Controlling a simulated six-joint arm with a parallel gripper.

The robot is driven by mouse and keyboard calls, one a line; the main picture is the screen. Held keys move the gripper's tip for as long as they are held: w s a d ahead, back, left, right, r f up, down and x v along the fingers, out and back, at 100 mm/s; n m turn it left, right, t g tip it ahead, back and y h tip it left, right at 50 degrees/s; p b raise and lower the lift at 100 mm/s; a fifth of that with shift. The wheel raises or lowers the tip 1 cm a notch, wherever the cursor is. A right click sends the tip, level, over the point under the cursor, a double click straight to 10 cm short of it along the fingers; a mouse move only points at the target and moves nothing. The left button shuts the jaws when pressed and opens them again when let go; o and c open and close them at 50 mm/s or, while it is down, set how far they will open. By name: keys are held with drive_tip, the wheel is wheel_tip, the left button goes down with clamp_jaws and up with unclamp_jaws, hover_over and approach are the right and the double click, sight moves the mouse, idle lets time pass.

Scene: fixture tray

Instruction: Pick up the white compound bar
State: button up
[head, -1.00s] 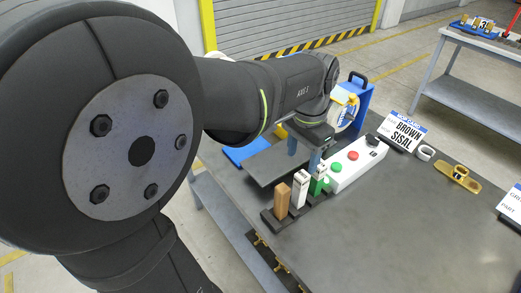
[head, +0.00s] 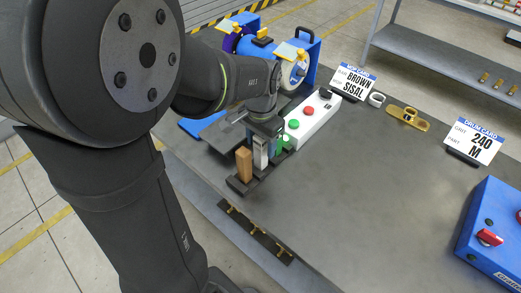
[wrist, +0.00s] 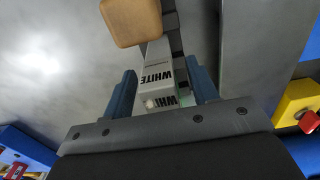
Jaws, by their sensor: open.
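The white compound bar (head: 261,155) stands upright in a dark rack (head: 238,186) between a brown bar (head: 244,166) and a green bar (head: 279,147). My gripper (wrist: 160,75) is open, with one blue finger on each side of the white bar. The wrist view shows the bar's "WHITE" label (wrist: 158,76) between the fingers, with gaps visible beside it. In the head view my wrist is directly above the white bar and hides its upper end. The brown bar also shows at the top of the wrist view (wrist: 131,20).
A white button box (head: 312,121) with green and red buttons lies behind the rack. A blue grinding machine (head: 308,50) stands at the back. Brass hooks (head: 254,229) line the bench's front edge. The bench's middle is clear; a blue control box (head: 490,235) is at right.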

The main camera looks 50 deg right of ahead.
drive_tip(key=c, duration=1.2)
drive_tip(key=shift+o, duration=0.2)
drive_tip(key=shift+r, duration=0.1)
drive_tip(key=shift+r, duration=0.55)
wheel_tip(320, 180, up, 3)
drive_tip(key=shift+f, duration=0.15)
drive_tip(key=s+a+r, duration=0.1)
drive_tip(key=s+r, duration=0.6)
drive_tip(key=s, duration=0.4)
drive_tip(key=shift+s, duration=0.35)
drive_tip(key=shift+a, duration=0.1)
